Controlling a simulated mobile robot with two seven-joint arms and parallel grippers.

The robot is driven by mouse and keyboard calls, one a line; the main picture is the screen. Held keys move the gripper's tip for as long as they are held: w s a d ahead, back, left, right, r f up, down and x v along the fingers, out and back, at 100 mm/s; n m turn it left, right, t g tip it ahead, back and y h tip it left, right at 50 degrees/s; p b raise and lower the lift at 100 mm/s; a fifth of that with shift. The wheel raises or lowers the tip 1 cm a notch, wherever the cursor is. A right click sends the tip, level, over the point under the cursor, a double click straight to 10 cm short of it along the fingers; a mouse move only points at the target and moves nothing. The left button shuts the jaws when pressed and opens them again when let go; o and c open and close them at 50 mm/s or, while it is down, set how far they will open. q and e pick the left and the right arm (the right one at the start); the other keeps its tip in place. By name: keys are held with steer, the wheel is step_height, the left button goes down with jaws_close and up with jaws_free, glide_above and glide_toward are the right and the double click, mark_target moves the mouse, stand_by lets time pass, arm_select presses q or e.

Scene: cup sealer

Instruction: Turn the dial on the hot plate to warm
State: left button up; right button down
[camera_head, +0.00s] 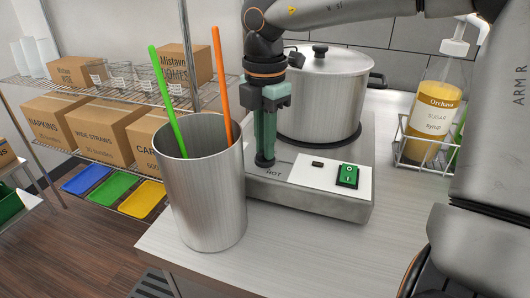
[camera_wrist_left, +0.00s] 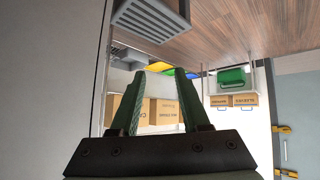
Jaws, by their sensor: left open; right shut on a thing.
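The hot plate (camera_head: 300,202) stands on the counter with a large lidded steel pot (camera_head: 318,98) on top. Its front panel has a green rocker switch (camera_head: 347,175), a small black button and the letters "HOT" by the dial's place. My right gripper (camera_head: 265,160) points down at the left part of the panel, fingers closed together on the dial. The dial itself is hidden by the fingertips, so its setting cannot be read. My left gripper (camera_wrist_left: 160,105) shows in the left wrist view, fingers apart and empty, away from the hot plate.
A tall steel cup (camera_head: 203,195) with a green and an orange straw stands close left of the hot plate. A sugar syrup bottle (camera_head: 432,115) in a wire rack is at right. Shelves with boxes (camera_head: 97,128) are behind left. The counter (camera_head: 300,255) in front is clear.

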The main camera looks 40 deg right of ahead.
steer(key=shift+f+m+b, duration=0.1)
steer(key=shift+m+b, duration=0.35)
steer(key=shift+m, duration=1.45)
steer(key=shift+m+b, duration=0.4)
steer(key=shift+m, duration=1.9)
steer(key=c, duration=0.9)
jaws_free()
